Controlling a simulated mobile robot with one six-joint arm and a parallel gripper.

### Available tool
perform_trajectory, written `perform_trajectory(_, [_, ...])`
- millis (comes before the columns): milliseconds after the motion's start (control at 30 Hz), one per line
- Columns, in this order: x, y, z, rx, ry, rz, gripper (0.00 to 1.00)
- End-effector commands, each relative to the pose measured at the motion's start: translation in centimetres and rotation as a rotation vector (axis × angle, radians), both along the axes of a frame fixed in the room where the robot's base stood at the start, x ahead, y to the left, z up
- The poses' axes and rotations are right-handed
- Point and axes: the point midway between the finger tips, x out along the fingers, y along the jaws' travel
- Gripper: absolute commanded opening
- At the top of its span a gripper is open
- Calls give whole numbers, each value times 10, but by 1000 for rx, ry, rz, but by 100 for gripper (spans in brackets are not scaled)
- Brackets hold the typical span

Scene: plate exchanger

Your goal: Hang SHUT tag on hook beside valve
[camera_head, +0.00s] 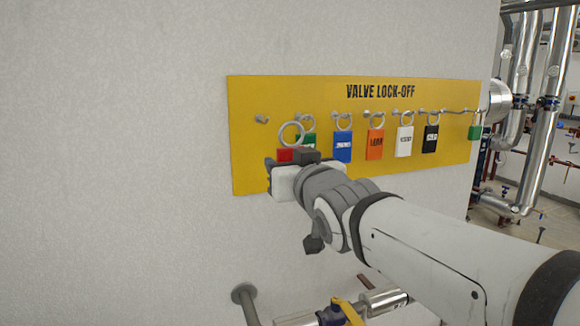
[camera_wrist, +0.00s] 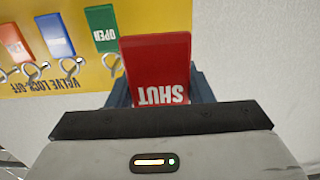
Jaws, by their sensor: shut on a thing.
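The red SHUT tag (camera_wrist: 157,68) is held in my gripper (camera_wrist: 161,92), its lettering upside down in the wrist view. In the head view the tag (camera_head: 284,155) shows its red top edge and a pale ring (camera_head: 291,134) above my gripper (camera_head: 288,163), in front of the board's left part. The lower part of the tag is hidden there by the gripper.
A yellow VALVE LOCK-OFF board (camera_head: 245,172) on the grey wall carries green (camera_wrist: 104,27), blue (camera_head: 342,147), orange (camera_head: 375,144), white (camera_head: 404,141) and black (camera_head: 430,139) tags. Its leftmost peg (camera_head: 261,119) is bare. A green padlock (camera_head: 475,132) hangs at right. The wall left is clear.

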Motion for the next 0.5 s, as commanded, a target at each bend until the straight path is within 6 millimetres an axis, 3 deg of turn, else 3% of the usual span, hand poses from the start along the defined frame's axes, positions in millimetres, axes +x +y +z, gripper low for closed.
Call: perform_trajectory(500, [14, 6, 0, 0, -2, 1, 24])
